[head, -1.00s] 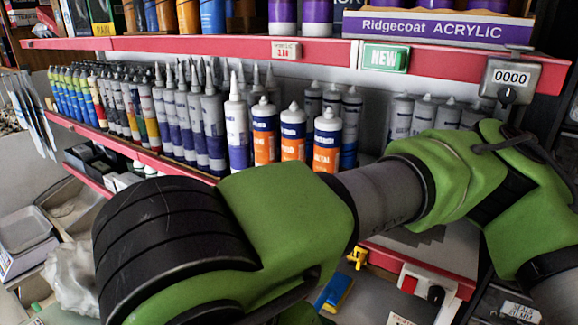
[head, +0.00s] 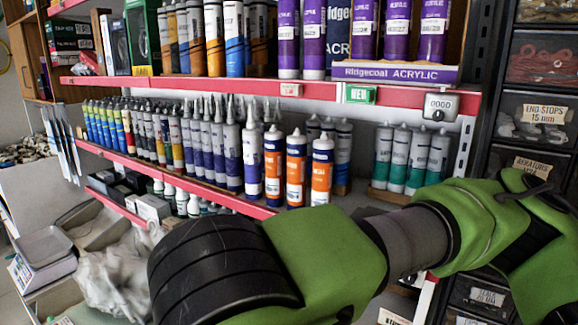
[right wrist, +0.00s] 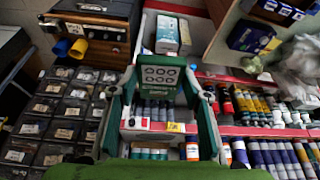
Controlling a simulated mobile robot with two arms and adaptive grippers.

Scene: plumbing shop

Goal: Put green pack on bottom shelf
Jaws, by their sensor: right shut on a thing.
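In the right wrist view, a green pack (right wrist: 160,96) with a white label of round symbols sits between the two green fingers of my right gripper (right wrist: 161,76), which is shut on it. Shelves show behind and around the pack. In the head view, my green and black right arm crosses the lower right, and its gripper and the pack are hidden. A lower shelf (head: 112,205) with a red edge shows at the left, below the tube row; my arm covers its right part. My left gripper is in neither view.
The middle shelf (head: 150,166) holds a dense row of sealant tubes, with orange-and-white tubes (head: 296,168) and green-and-white tubes (head: 410,158) to the right. Purple tubes (head: 313,38) stand above. Drawer units (head: 540,120) flank the right. A crumpled plastic bag (head: 112,275) lies lower left.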

